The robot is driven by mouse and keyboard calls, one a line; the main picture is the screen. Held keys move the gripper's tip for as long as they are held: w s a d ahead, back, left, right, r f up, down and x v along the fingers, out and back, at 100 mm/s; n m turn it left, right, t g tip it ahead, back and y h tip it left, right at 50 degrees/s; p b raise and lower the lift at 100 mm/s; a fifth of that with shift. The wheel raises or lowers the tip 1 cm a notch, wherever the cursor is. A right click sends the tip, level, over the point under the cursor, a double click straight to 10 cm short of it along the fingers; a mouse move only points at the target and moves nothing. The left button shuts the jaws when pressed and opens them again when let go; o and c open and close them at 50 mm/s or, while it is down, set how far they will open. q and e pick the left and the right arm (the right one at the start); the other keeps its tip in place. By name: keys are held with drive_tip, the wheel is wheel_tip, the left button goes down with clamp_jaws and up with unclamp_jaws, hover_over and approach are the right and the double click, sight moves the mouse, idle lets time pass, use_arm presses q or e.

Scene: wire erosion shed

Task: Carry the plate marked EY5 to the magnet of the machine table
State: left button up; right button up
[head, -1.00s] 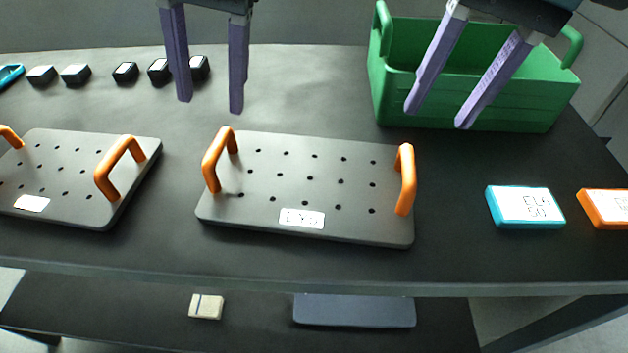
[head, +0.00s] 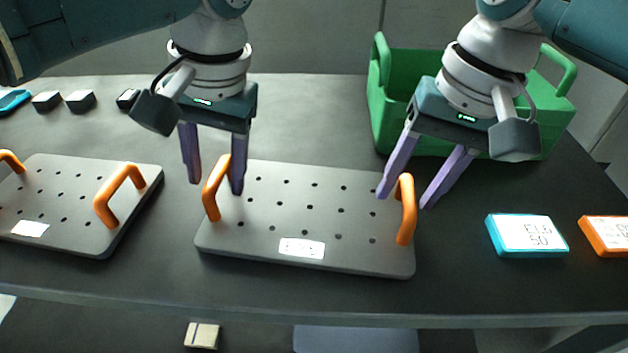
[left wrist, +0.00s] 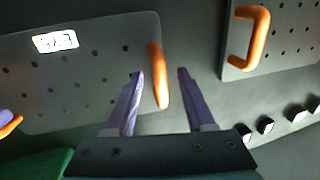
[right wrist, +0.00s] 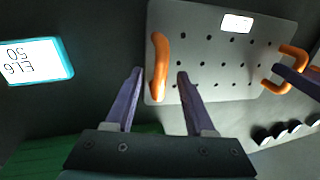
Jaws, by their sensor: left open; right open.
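The perforated grey plate (head: 300,215) lies flat on the bench, an orange handle at each end. Its white label (head: 302,248) is blurred now; earlier it looked like EY5. My left gripper (head: 214,182) is open, its fingers on either side of the left handle (head: 212,190); the left wrist view shows this handle (left wrist: 158,78) between the fingers. My right gripper (head: 404,200) is open, its fingers on either side of the right handle (head: 407,212), which also shows in the right wrist view (right wrist: 159,65). Neither grips. The machine table and its magnet are not in view.
A second perforated plate (head: 70,205) with orange handles lies to the left. A green crate (head: 385,110) stands behind on the right. A blue-framed tag (head: 525,237) and an orange-framed tag (head: 606,236) lie right. Small black blocks (head: 80,100) line the back left.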

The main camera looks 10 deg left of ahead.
use_arm(q)
drive_tip(key=shift+a+f, duration=0.15)
drive_tip(key=shift+f, duration=0.55)
use_arm(e)
drive_tip(key=shift+a+f, duration=0.1)
drive_tip(key=shift+f, duration=0.55)
use_arm(q)
clamp_jaws()
use_arm(e)
clamp_jaws()
use_arm(q)
drive_tip(key=shift+w+r, duration=0.1)
